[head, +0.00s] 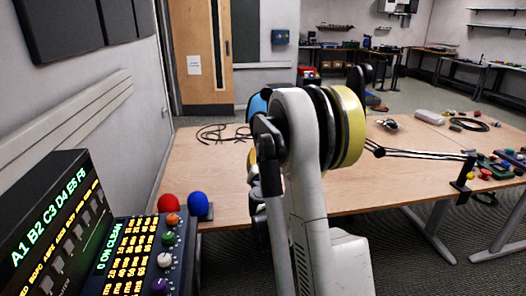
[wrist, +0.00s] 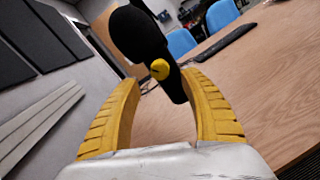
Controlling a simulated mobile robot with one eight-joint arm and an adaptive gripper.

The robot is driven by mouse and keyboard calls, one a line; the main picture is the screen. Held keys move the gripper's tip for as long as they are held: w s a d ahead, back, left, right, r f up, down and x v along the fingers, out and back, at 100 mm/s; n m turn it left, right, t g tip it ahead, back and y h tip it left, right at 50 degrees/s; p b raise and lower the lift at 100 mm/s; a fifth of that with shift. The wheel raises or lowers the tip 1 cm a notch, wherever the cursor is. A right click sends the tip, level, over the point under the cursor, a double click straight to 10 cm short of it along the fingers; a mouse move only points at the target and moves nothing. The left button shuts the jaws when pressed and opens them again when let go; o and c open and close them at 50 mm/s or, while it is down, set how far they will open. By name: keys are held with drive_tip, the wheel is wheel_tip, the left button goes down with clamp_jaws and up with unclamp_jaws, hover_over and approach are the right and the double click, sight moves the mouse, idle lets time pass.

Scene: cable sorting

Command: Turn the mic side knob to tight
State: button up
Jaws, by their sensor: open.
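The mic shows in the wrist view as a black body (wrist: 174,88) with a rounded black head (wrist: 135,35), tilted in the picture. Its yellow side knob (wrist: 160,69) faces my camera. My gripper (wrist: 160,80) is open, with one yellow finger on each side of the knob and mic body. I see no finger clearly touching the knob, and its depth between the fingers is hard to judge. I cannot read the knob's setting. In the head view my arm covers the middle of the table, and I cannot make out the gripper or the knob there.
A wooden table (head: 210,158) spans the scene. A black cable (head: 222,133) lies at its left, and a jointed black boom arm (head: 420,155) at its right. Red (head: 168,203) and blue (head: 197,203) balls stand near a control panel (head: 135,255). Blue chairs (wrist: 181,42) are beyond.

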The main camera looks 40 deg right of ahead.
drive_tip(key=v, duration=0.6)
drive_tip(key=shift+w+d+n, duration=1.1)
drive_tip(key=shift+w+d, duration=0.95)
drive_tip(key=shift+w, duration=0.2)
drive_tip(key=shift+w+d+n, duration=1.1)
drive_tip(key=shift+w+d, duration=0.9)
drive_tip(key=shift+w, duration=0.25)
clamp_jaws()
